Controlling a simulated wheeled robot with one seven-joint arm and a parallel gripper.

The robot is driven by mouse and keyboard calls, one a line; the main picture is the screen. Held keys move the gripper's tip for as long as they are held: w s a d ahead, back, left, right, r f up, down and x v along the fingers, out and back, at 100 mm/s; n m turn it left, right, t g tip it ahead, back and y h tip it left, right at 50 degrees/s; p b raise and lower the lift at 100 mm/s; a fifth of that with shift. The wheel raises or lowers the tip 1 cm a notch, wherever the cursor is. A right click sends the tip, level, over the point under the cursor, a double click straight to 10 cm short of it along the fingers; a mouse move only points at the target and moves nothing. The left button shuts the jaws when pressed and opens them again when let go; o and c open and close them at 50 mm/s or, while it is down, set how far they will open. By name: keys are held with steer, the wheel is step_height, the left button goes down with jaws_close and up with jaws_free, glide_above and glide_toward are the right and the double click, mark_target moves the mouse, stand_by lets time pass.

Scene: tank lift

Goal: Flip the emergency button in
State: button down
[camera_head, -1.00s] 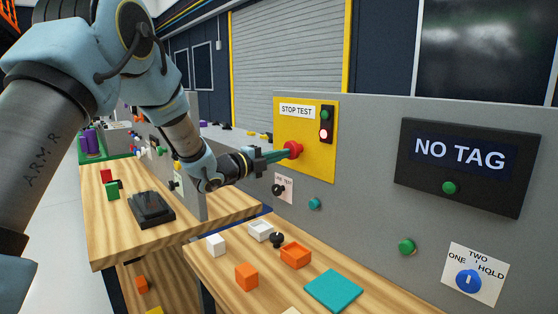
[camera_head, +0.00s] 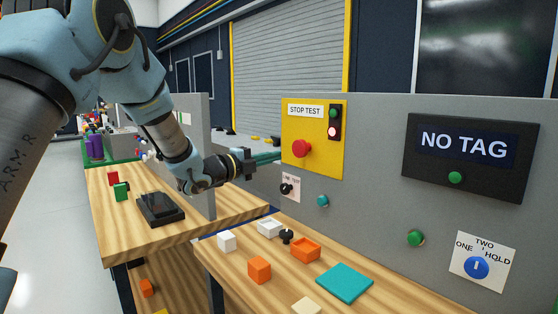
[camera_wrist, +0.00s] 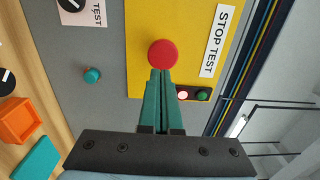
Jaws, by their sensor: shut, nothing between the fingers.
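The red emergency button (camera_head: 302,148) is a round mushroom knob on the yellow STOP TEST plate (camera_head: 327,168), fixed to the grey upright panel. It also shows in the wrist view (camera_wrist: 162,53), just beyond my fingertips. My gripper (camera_head: 279,156) has green fingers that are shut together and empty. In the head view their tips are just left of the button, with a small gap. In the wrist view the fingers (camera_wrist: 161,73) point straight at the button's lower edge. How far the button is pressed in cannot be told.
A signal lamp unit (camera_head: 334,122) beside the button has a green lens above a bright pinkish one. A black knob (camera_head: 286,189) and a teal button (camera_head: 322,201) sit below the plate. Several blocks and a teal tile (camera_head: 344,283) lie on the wooden bench.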

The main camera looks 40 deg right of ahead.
steer(key=a+b, duration=0.2)
steer(key=a, duration=0.5)
steer(key=shift+w, duration=0.2)
steer(key=shift+f, duration=0.1)
steer(key=w+a+f+n+t+y+p, duration=0.1)
steer(key=w+a+n+t+y, duration=0.1)
steer(key=w+a+n+t, duration=0.5)
steer(key=w+a+f+n+t+y+p, duration=0.1)
steer(key=w+a+f+n+y, duration=0.2)
steer(key=a, duration=0.4)
steer(key=w+a+f+n+t+y+p, duration=0.1)
steer(key=w+a+n+y, duration=0.25)
steer(key=a+n, duration=0.35)
steer(key=w+a+f+n+t+y, duration=0.1)
steer(key=w+a+f+n+y, duration=0.15)
steer(key=a, duration=0.55)
steer(key=s+a+f+n+g+y+p, duration=0.1)
steer(key=s+a+f+n+g+y, duration=0.15)
steer(key=s+a+n, duration=0.4)
steer(key=s+a+f+n+g+y+p, duration=0.1)
steer(key=a+n+y, duration=0.25)
steer(key=a, duration=0.55)
steer(key=s+a+f+n+g+y, duration=0.1)
steer(key=s+a+n+g, duration=0.3)
steer(key=s, duration=0.8)
steer(key=a+n, duration=0.2)
steer(key=shift+s+a+f+p, duration=0.15)
steer(key=shift+a+f+p, duration=0.2)
steer(key=shift+f+p, duration=0.05)
